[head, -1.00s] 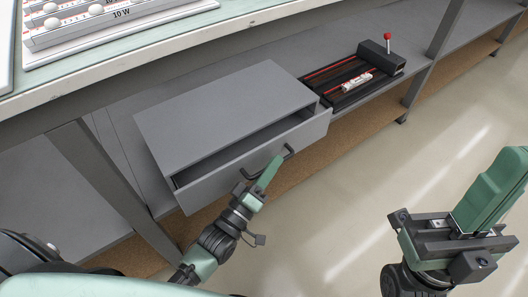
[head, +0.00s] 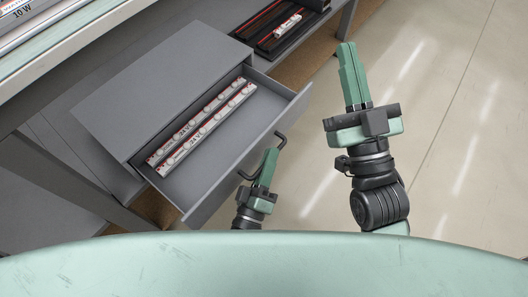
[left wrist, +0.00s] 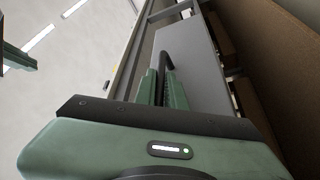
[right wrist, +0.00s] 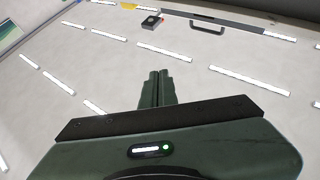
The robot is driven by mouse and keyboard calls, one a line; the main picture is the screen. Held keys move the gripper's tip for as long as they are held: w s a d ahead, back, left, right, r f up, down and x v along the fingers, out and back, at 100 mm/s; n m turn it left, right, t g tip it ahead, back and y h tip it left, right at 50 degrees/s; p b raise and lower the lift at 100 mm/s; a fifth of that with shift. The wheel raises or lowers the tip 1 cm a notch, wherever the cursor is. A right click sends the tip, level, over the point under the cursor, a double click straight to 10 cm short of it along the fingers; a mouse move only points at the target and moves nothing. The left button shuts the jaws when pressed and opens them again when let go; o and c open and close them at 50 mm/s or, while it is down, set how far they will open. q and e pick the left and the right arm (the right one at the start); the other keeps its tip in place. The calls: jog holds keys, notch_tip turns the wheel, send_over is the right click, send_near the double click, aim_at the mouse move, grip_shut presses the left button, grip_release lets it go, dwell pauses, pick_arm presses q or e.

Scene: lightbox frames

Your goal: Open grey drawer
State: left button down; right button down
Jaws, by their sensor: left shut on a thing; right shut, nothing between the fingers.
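The grey drawer (head: 238,128) is pulled well out of its grey cabinet (head: 160,85) under the bench. Two long pale strips (head: 200,128) with red marks lie side by side in it. The drawer's dark handle (head: 281,138) is on its front. My left gripper (head: 270,158) is shut on the handle. The handle (left wrist: 168,60) also shows between the fingers in the left wrist view. My right gripper (head: 346,48) is shut and empty, raised over the floor to the right of the drawer.
A black tray (head: 275,30) with red lines and a small white item stands on the shelf beyond the cabinet. The bench edge (head: 75,55) runs along the upper left. The floor (head: 450,130) on the right is clear.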

pick_arm(q)
jog(key=shift+f, duration=0.1)
jog(key=c, duration=1.8)
grip_release()
jog(key=shift+o, duration=0.2)
